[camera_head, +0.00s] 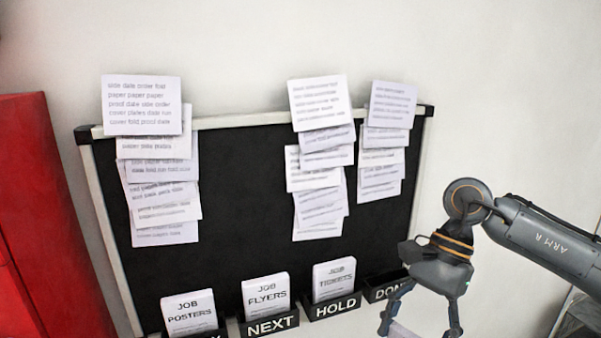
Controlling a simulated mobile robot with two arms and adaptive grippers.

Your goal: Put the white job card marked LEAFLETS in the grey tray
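No card that reads LEAFLETS and no grey tray can be made out in the head view. My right gripper (420,328) hangs at the bottom right, in front of the board's lower right corner. Its two fingers are spread apart, and the tips run to the picture's lower edge. A pale, flat edge (403,331) shows between the fingers, beside the left one. No lettering shows on it, and I cannot tell whether it is gripped. My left gripper is not in view.
A black board (250,215) carries three columns of overlapping printed sheets. Below are pockets NEXT (270,325), HOLD (335,306) and DONE (383,289), plus a cut-off one. White cards JOB POSTERS (190,312), JOB FLYERS (266,292) and JOB TICKETS (334,279) stand there. A red cabinet (45,190) is left.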

